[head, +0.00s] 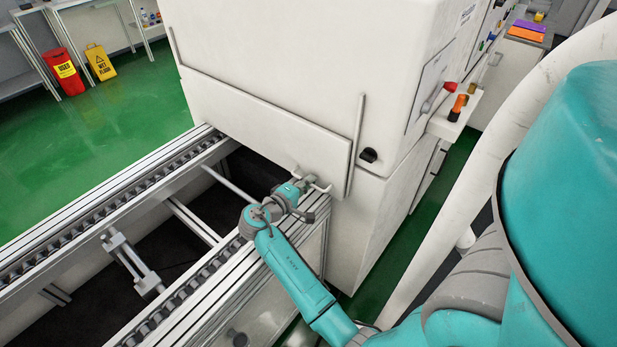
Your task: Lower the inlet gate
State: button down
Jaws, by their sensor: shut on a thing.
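The inlet gate (262,124) is a wide white panel on the front of the large white machine, between two upright guide bars. Its lower edge is just above the conveyor, with a dark gap visible beneath it. A pale handle (323,188) sticks out near the gate's lower right corner. My gripper (309,183) is at this handle and shut on it. The gripper's fingers and my wrist hide part of the handle, so the exact grip is hard to see.
The conveyor (110,205), with metal rails and chains, runs from the machine to the lower left. A black knob (368,155) and red and orange controls (459,103) are on the machine's right.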

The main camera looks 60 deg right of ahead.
jog(key=c, duration=1.2)
grip_release()
notch_tip(320, 180, down, 2)
jog(key=shift+s+a+f, duration=0.1)
jog(key=shift+c, duration=0.2)
